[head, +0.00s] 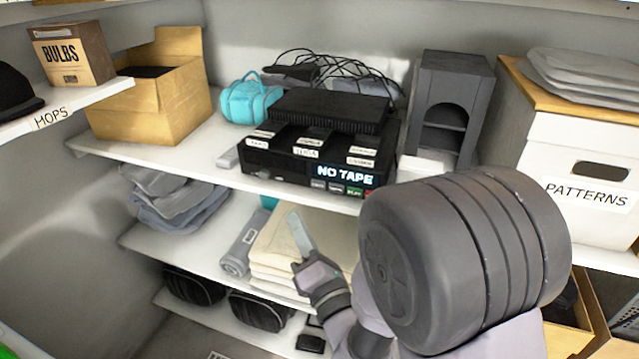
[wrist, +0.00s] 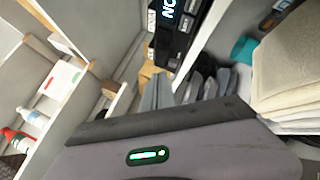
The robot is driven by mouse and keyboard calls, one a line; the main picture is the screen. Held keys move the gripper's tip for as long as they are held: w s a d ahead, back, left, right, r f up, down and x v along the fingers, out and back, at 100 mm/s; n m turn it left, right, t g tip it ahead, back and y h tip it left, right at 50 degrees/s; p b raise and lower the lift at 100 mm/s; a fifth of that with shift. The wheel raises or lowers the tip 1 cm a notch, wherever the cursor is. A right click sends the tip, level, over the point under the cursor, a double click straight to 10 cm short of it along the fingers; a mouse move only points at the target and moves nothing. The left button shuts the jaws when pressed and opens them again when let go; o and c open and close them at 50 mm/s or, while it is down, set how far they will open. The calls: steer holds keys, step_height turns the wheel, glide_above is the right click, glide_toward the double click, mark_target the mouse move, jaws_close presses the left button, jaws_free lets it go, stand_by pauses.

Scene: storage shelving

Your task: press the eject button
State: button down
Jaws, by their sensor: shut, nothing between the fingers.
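A black tape deck (head: 290,165) stands on the upper shelf, its front display reading "NO TAPE". A row of small buttons (head: 336,187) sits below the display: greyish ones, a green one and a red one at the right end. Their labels are too small to read, so I cannot tell which is eject. The deck also shows, cut off and turned, at the top of the wrist view (wrist: 178,32). My gripper (head: 297,222) is shut and empty, pointing up, below and left of the buttons and apart from them.
A black slotted box (head: 330,110) and labelled pieces lie on the deck, with cables behind. A teal bag (head: 250,100) stands left, a dark grey arched unit (head: 450,105) right. Folded cream cloths (head: 275,250) lie on the shelf below, behind my gripper. The upper shelf edge (head: 240,182) juts out.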

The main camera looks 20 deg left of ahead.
mark_target(315, 200)
steer(key=w, duration=0.3)
steer(key=w+p, duration=0.1)
steer(key=w, duration=0.2)
steer(key=w+p, duration=0.1)
steer(key=w, duration=0.1)
steer(key=shift+w+d, duration=0.4)
stand_by(1.6)
steer(key=shift+w+p, duration=0.4)
steer(key=shift+p, duration=0.1)
steer(key=shift+w, duration=0.35)
stand_by(0.3)
stand_by(0.4)
steer(key=shift+s, duration=0.8)
steer(key=s, duration=0.2)
steer(key=s+b, duration=0.1)
steer(key=s, duration=0.2)
steer(key=shift+a, duration=0.2)
